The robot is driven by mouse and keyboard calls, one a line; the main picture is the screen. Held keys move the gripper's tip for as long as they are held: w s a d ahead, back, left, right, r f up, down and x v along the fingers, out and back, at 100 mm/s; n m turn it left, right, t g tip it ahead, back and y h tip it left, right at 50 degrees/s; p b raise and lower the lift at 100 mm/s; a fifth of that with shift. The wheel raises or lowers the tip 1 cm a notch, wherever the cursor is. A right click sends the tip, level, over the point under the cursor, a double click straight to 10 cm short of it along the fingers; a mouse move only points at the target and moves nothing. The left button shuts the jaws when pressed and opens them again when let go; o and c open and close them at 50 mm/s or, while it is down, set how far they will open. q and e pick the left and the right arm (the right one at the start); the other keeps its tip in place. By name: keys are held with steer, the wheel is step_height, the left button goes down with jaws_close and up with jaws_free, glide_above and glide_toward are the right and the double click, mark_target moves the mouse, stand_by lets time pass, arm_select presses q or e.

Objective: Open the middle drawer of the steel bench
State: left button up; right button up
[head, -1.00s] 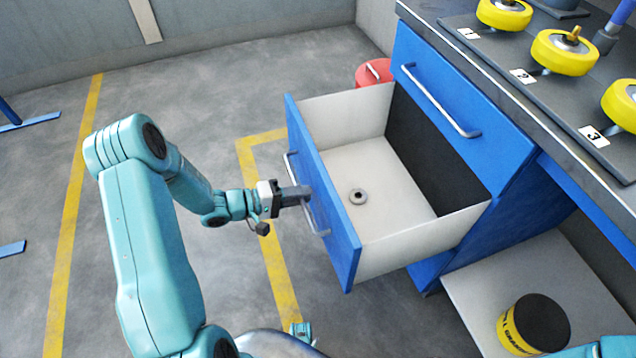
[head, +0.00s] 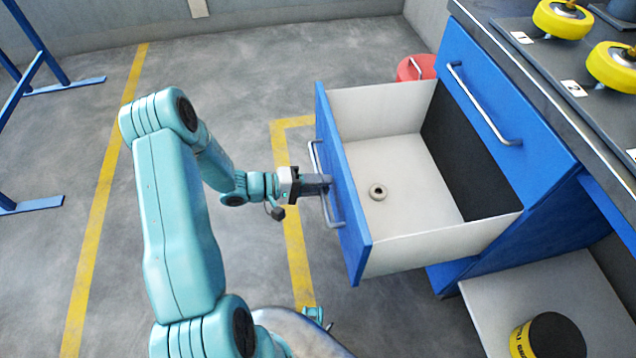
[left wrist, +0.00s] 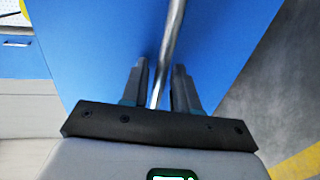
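The steel bench's middle drawer (head: 362,130) is pulled well out, below a closed top drawer (head: 555,165). Its blue front stands away from the cabinet, and its pale inside and dark back show. A small grey ring (head: 377,191) lies on its floor. My left gripper (head: 322,184) is at the bar handle (head: 333,215) on the front. In the left wrist view the handle (left wrist: 172,40) runs between the two fingers (left wrist: 160,85). The fingers stand apart, with narrow gaps seeming to show beside the bar. My right gripper is not in view.
Yellow wheels (head: 610,65) sit on the bench top. A black and yellow can (head: 550,340) stands on the low shelf (head: 500,310). A red container (head: 416,68) is behind the drawer.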

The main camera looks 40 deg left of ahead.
arm_select(q)
steer(key=shift+a, duration=0.1)
steer(key=p+v, duration=0.3)
steer(key=v, duration=1.3)
steer(key=shift+s, duration=0.2)
